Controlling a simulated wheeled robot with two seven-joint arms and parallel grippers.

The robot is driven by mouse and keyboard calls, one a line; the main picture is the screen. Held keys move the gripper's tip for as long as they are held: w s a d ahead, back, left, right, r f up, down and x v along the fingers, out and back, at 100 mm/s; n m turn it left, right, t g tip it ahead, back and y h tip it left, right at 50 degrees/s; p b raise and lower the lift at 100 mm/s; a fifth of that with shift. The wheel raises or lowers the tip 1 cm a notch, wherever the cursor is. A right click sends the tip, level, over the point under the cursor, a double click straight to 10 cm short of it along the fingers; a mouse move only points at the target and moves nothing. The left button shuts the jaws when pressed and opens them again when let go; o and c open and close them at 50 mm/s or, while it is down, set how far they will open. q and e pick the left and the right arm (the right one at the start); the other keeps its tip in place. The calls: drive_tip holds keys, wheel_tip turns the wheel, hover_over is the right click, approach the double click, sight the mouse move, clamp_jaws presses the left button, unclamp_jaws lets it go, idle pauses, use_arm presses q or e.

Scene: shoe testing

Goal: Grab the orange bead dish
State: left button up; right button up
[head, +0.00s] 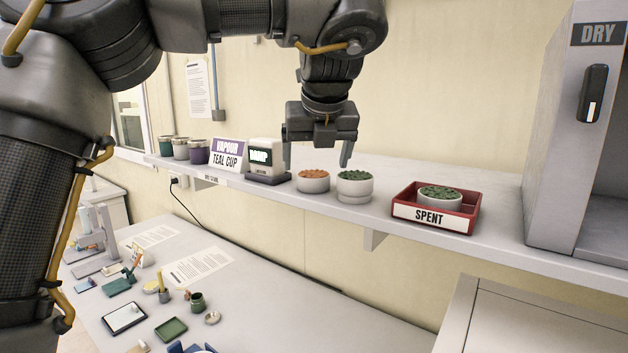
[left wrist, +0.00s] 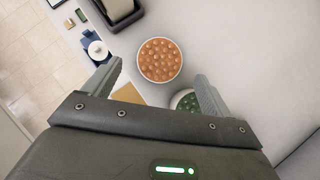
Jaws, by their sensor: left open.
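The orange bead dish (head: 313,181) is a white round dish filled with orange beads, standing upright on the shelf. It also shows in the left wrist view (left wrist: 160,60), seen from above, just beyond and between the fingertips. My left gripper (head: 318,162) is open and empty above the dish, pointing down, its fingers spread to either side. In the left wrist view its two fingers (left wrist: 158,82) show apart. My right gripper is not in view.
A dish of green beads (head: 354,186) stands close to the right of the orange one. A red SPENT tray (head: 470,214) holds another green-bead dish. A small display device (head: 266,160) stands close on the left. A DRY cabinet (head: 560,140) is at the right end.

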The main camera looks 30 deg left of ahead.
sight(314, 175)
use_arm(q)
drive_tip(key=p+x, duration=0.1)
drive_tip(key=x, duration=0.3)
drive_tip(key=shift+w+a, duration=0.2)
drive_tip(key=shift+w+f, duration=0.1)
drive_tip(key=shift+s+d, duration=0.15)
drive_tip(key=shift+s, duration=0.15)
drive_tip(key=shift+c, duration=0.8)
drive_tip(key=shift+s+d, duration=0.1)
drive_tip(key=shift+c, duration=1.1)
drive_tip(key=c, duration=0.8)
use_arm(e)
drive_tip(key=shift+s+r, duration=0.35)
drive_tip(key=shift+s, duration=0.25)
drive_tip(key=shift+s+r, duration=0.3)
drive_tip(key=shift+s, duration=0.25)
